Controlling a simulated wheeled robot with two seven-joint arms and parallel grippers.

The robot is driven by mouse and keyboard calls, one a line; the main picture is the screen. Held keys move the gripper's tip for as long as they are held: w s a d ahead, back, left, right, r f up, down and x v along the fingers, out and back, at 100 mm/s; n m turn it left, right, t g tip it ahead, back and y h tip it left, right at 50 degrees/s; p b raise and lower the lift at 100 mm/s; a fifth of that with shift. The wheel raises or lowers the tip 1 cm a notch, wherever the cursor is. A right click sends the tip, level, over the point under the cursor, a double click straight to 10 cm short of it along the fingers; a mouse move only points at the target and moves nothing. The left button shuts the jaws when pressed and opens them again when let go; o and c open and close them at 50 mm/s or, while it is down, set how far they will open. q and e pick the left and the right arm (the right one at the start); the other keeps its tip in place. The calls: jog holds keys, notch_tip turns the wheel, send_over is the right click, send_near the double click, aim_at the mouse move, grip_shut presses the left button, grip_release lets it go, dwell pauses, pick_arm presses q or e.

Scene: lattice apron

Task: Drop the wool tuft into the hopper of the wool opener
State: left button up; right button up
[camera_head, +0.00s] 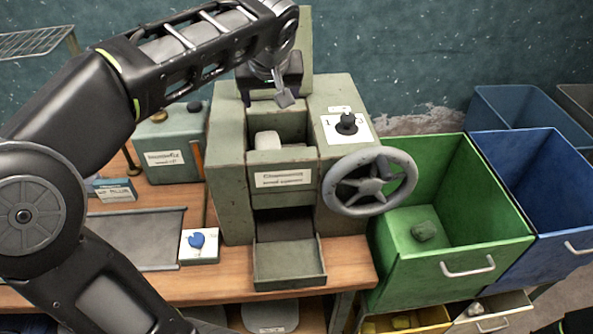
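The wool opener (228,165) is a grey-green machine on the wooden bench. Its hopper (297,130) is open at the top. A pale, off-white lump that looks like the wool tuft (268,140) sits low in the hopper opening, behind the labelled front plate. My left gripper (285,98) is above and behind the lump, at the rear of the hopper, and looks clear of it. Its fingers are small and partly confused with dark parts behind, so I cannot tell how far apart they are. My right gripper is out of view.
A spoked handwheel (370,187) and a black knob (347,123) are on the machine's right. An empty tray (290,262) juts from its front. A blue bin (540,180) stands farther right. A blue button (197,240) is left.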

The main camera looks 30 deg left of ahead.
pick_arm(q)
jog(key=shift+o, duration=0.2)
jog(key=b+v, duration=0.1)
jog(key=v, duration=0.6)
jog(key=shift+s+r, duration=0.2)
jog(key=shift+r, duration=0.15)
jog(key=shift+d, duration=0.1)
dwell(0.5)
